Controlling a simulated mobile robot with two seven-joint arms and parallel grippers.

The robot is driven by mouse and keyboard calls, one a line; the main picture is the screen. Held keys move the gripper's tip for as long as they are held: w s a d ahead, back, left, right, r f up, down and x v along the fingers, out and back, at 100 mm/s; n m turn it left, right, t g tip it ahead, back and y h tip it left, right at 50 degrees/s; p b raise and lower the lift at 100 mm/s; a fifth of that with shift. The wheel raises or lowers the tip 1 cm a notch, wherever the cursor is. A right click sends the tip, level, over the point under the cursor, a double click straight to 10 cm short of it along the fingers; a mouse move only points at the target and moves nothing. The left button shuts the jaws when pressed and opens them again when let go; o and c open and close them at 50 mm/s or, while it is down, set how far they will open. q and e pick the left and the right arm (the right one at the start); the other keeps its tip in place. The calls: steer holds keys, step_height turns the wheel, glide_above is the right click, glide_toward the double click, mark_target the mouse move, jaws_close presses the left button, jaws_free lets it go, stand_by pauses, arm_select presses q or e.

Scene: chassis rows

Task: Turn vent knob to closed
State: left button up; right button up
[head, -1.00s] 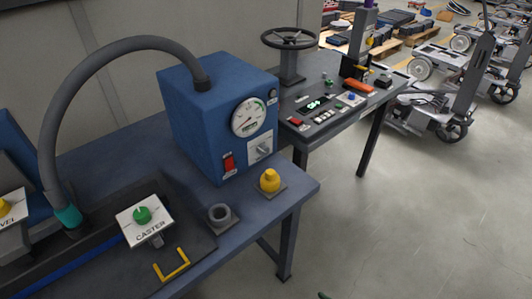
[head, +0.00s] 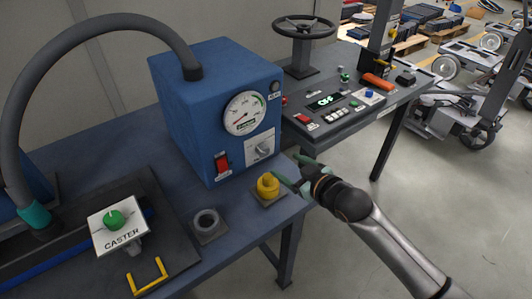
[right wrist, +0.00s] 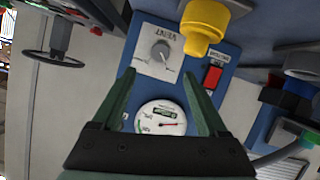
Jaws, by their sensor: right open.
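The vent knob (head: 263,148) is a small grey knob on a white plate on the front of a blue box (head: 190,95), below a round dial gauge (head: 244,113). In the right wrist view the vent knob (right wrist: 160,54) shows beyond the fingertips, on a plate lettered VENT. My right gripper (head: 293,171) is open and empty, to the right of and a little below the knob, apart from it. In the right wrist view its green fingers (right wrist: 160,85) are spread, with the gauge (right wrist: 161,122) seen between them. My left gripper is not in view.
A yellow knob (head: 268,186) on a small base stands at the bench edge, close to my right gripper. A red switch (head: 222,163) is left of the vent plate. A grey ring socket (head: 207,223) and a caster block (head: 117,222) lie left. A handwheel (head: 304,27) stands behind.

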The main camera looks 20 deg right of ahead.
mark_target(266, 153)
steer(key=b+x, duration=0.1)
steer(key=x, duration=1)
steer(key=shift+w+f, duration=0.1)
steer(key=shift+w, duration=0.05)
steer(key=shift+c, duration=0.2)
jaws_close()
